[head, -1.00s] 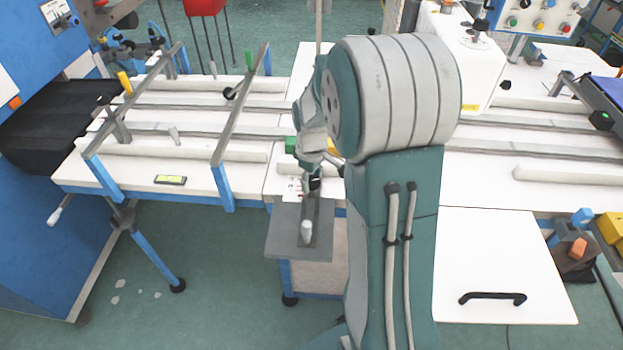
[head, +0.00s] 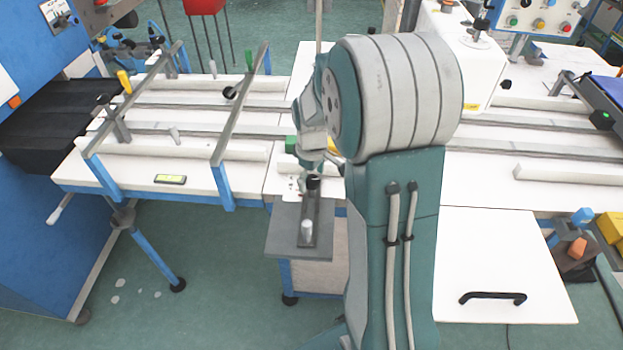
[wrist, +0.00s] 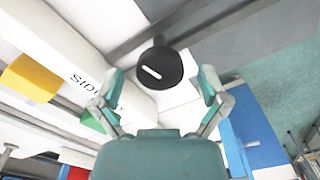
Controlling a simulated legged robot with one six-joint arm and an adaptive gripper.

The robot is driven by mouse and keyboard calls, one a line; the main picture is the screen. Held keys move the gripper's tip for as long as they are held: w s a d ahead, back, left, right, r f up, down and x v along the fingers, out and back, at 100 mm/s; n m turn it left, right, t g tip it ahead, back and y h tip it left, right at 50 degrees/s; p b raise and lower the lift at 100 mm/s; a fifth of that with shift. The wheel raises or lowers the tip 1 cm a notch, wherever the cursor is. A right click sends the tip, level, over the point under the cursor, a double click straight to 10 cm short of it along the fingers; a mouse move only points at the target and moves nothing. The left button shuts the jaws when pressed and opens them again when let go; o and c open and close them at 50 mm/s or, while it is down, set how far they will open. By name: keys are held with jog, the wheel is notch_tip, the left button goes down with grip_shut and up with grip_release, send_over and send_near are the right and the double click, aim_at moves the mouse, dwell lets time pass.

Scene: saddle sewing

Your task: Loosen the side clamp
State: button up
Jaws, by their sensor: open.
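A round black knob (wrist: 160,68) with a white mark shows in the wrist view, over a grey metal bar. It appears to be the clamp's knob. My gripper (wrist: 158,84) is open, with one finger on each side of the knob in the picture. I see no finger closed on it. In the head view, a black knob (head: 313,182) stands at the back end of a dark bar (head: 309,212) on a grey plate (head: 283,228). My gripper there is just above and behind this knob, partly hidden by my arm.
A light upright pin (head: 306,229) stands at the bar's front end. A grey crossbar frame (head: 240,105) with blue posts stands to the left. A yellow block (wrist: 30,78) shows in the wrist view.

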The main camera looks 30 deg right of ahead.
aim_at(311, 180)
notch_tip(311, 180, up, 12)
jog(key=shift+f, duration=0.2)
dwell(0.5)
